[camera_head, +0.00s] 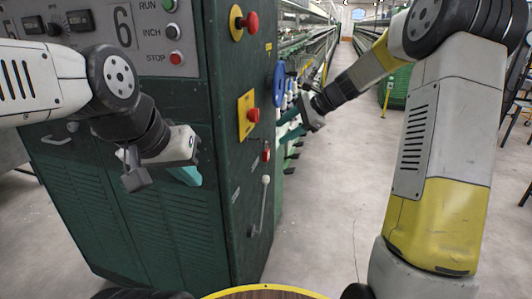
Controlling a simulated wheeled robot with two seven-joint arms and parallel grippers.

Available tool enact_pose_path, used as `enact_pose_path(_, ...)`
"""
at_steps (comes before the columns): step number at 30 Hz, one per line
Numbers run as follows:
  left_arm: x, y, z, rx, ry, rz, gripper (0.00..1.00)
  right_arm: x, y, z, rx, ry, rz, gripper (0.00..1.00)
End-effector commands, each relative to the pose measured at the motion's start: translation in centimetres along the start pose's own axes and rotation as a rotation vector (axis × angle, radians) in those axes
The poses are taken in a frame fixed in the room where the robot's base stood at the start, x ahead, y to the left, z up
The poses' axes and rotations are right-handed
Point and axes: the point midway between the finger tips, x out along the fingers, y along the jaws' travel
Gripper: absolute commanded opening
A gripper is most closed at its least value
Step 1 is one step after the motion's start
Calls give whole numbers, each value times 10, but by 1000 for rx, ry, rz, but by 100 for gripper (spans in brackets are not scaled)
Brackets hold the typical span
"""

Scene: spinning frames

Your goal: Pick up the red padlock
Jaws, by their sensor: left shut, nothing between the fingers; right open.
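A small red thing that looks like the red padlock (266,152) hangs on the side face of the green machine cabinet, below a yellow plate. It is too small to make out in detail. My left gripper (162,178) is shut and empty in front of the cabinet's front face, left of the padlock and apart from it. My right gripper (300,126) is open beside the cabinet's side face, up and to the right of the padlock. It appears to hold nothing.
The green cabinet (215,130) has a red knob (251,21), a yellow plate (246,113) with a red button, a blue wheel (279,84) and a lever handle (262,205). Spinning frames (305,40) run back behind it. The concrete floor (330,210) to the right is clear.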

Motion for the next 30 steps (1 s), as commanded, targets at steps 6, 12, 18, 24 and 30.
enact_pose_path(6, 0, 0, 0, 0, 0, 0, 0, 72, -39, -82, 438, -160, -95, 51)
enact_pose_path(12, 0, 0, 0, 0, 0, 0, 0, 110, -53, -135, 706, -269, -161, 51)
enact_pose_path(18, 0, 0, 0, 0, 0, 0, 0, 126, -56, -151, 790, -304, -181, 51)
enact_pose_path(24, 0, 0, 0, 0, 0, 0, 0, 148, -62, -147, 790, -303, -180, 51)
enact_pose_path(30, 0, 0, 0, 0, 0, 0, 0, 175, -70, -143, 788, -303, -178, 51)
